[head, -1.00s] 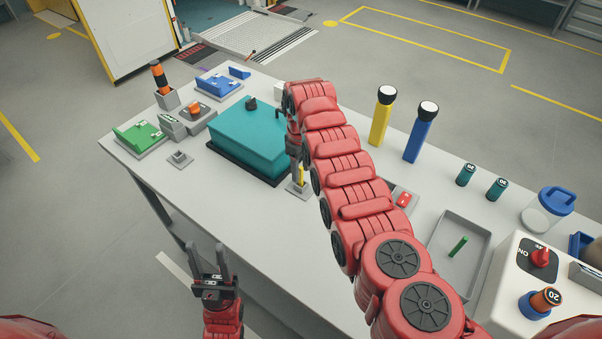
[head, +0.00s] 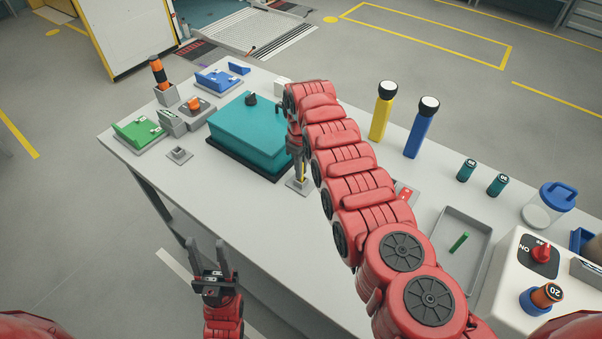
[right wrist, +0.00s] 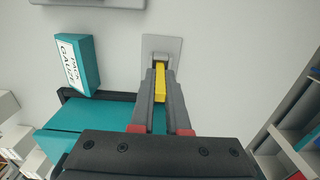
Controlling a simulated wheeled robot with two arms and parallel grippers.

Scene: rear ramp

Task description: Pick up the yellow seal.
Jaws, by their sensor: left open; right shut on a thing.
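The yellow seal (right wrist: 161,86) is a slim yellow bar between the two fingers of my right gripper (right wrist: 157,84) in the right wrist view. Its far end meets a small grey holder on a grey plate (right wrist: 177,46); I cannot tell whether it is clear of the holder. In the head view the right gripper (head: 300,168) points down at the plate (head: 300,187) beside the teal case, and only a sliver of yellow shows. My left gripper (head: 209,262) is open and empty in front of the table's near edge.
A teal case (head: 243,132) stands left of the right gripper. A teal gauze box (right wrist: 78,63) lies near it. Yellow (head: 381,115) and blue (head: 421,130) torches stand to the right. A grey tray (head: 444,262) holds a green stick. Table room between plate and tray is partly hidden by my arm.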

